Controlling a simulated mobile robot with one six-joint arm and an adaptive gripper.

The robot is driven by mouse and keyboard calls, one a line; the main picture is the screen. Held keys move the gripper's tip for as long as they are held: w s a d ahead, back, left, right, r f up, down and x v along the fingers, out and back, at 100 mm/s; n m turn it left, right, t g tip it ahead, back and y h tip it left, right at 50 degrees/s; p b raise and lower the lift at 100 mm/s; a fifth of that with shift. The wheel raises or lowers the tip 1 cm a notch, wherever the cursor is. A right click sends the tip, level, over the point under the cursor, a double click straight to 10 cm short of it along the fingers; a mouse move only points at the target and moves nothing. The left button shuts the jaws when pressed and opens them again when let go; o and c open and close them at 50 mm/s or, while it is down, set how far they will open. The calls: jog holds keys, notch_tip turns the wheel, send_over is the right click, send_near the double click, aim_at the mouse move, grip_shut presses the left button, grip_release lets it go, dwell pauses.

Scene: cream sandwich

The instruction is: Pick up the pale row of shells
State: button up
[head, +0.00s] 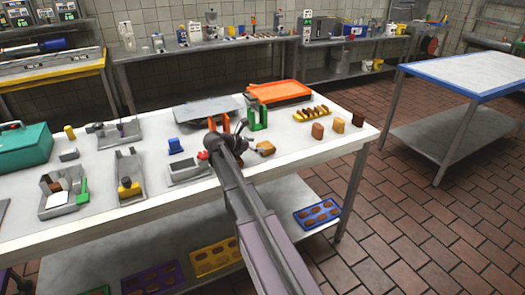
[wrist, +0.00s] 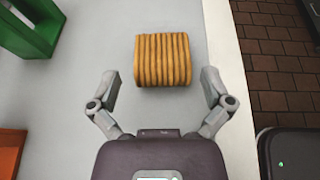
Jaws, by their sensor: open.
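The pale row of shells (wrist: 163,60) is a tan, ridged block of several thin shells side by side. It lies on the white table near the front edge, and in the head view it shows just right of my gripper (head: 265,148). My gripper (wrist: 158,90) is open and empty. In the wrist view its two fingers stand apart, one left and one right of the row's lower end, with clear gaps on both sides. I see no contact. In the head view my arm hides part of the gripper.
A green upright frame (head: 258,117) stands behind the row. A mixed brown and yellow row (head: 312,112), a brown block (head: 317,131) and a tan block (head: 338,124) stand to the right. An orange tray (head: 279,91) lies at the back. The table's front edge is close.

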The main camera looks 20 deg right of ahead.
aim_at(263, 146)
jog(key=shift+b+x, duration=0.9)
jog(key=shift+x, duration=1.55)
jog(key=shift+s+f, duration=0.1)
jog(key=c, duration=0.9)
